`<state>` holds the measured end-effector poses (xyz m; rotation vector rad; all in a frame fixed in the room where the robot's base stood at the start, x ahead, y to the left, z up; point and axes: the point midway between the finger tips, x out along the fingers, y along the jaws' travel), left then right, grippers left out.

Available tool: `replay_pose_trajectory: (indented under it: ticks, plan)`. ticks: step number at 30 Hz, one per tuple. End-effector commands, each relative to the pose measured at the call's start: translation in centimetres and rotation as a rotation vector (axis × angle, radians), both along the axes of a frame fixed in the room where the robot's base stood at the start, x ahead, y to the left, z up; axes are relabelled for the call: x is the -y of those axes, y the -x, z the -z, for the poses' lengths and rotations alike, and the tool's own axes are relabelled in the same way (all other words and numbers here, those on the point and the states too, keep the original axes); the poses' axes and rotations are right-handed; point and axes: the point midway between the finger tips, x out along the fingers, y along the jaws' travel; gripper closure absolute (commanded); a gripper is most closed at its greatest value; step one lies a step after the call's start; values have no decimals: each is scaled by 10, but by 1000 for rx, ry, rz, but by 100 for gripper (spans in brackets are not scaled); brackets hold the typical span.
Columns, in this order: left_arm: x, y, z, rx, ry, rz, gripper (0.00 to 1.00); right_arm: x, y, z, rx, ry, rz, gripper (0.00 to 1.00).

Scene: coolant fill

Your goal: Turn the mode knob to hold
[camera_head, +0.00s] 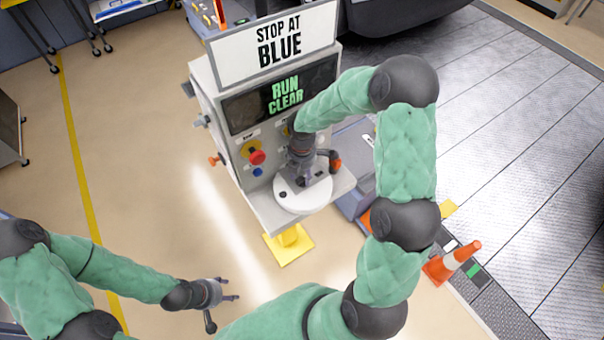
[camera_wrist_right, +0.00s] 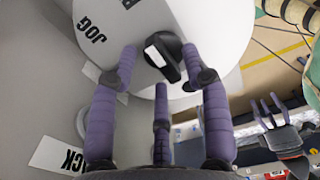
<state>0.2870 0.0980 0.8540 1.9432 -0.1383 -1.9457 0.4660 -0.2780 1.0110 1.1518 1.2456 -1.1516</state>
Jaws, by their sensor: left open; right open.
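The white round dial plate (camera_head: 292,201) of the mode knob sits on the machine's front ledge. In the right wrist view the mode knob (camera_wrist_right: 163,57) is black with a white mark, on its white dial (camera_wrist_right: 215,30). A "JOG" label lies to the knob's left; another label is cut off at the top edge. My right gripper (camera_head: 303,178) is over the dial, open. In the wrist view its purple fingers (camera_wrist_right: 160,58) lie on either side of the knob, contact unclear. In the head view it hides the knob. My left gripper (camera_head: 231,289) is open and empty above the floor.
The grey machine (camera_head: 235,190) carries a "STOP AT BLUE" sign (camera_head: 275,45) and a "RUN CLEAR" display (camera_head: 284,95). A red button (camera_head: 257,158) and a blue button (camera_head: 258,172) sit left of the dial.

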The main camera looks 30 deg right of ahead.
Motion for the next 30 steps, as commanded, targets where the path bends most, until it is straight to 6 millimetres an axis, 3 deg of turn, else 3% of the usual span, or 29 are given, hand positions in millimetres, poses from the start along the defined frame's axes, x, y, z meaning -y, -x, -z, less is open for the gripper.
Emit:
replay_pose_trajectory:
  ticks: [10,11,15,16,30]
  plan:
    - [0,0,0,0,0,0,44,0,0,4,0,0,-1,52]
    - [0,0,0,0,0,0,44,0,0,4,0,0,-1,58]
    - [0,0,0,0,0,0,44,0,0,4,0,0,0,97]
    - [0,0,0,0,0,0,44,0,0,4,0,0,0,100]
    - [0,0,-8,0,0,0,44,1,1,2,-1,0,-61,100]
